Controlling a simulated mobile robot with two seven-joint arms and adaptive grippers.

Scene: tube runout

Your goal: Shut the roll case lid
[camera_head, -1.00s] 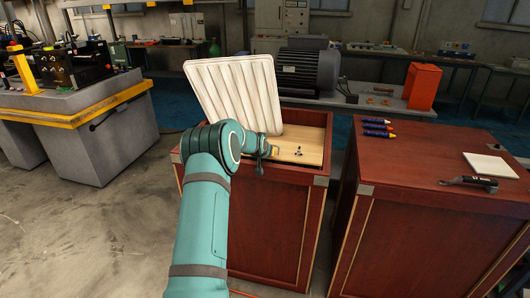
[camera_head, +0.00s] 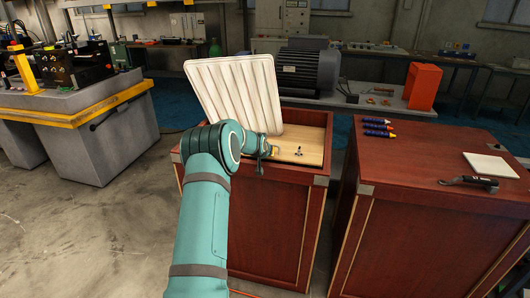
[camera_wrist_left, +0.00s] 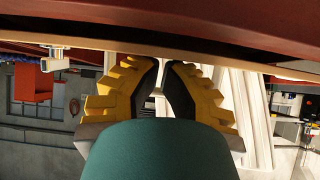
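A white ridged panel (camera_head: 235,88), which looks like the roll case lid, stands raised and tilted at the back left of a reddish wooden cabinet (camera_head: 265,220). The cabinet's recessed top shows a pale wood surface (camera_head: 302,151) with a small dark fitting. My left gripper (camera_head: 272,150) is low over this recess, at the panel's lower right; my arm hides the lower left. In the left wrist view its yellow fingers (camera_wrist_left: 161,62) nearly meet at the tips, with no held object visible. White ridges (camera_wrist_left: 245,110) show behind them. My right gripper is not in view.
A second wooden cabinet (camera_head: 440,170) stands close on the right, with blue markers (camera_head: 377,126), a white square (camera_head: 490,165) and a dark flashlight-like tool (camera_head: 468,182) on top. A motor (camera_head: 307,68) and a red bin (camera_head: 422,86) are behind. Open floor lies left.

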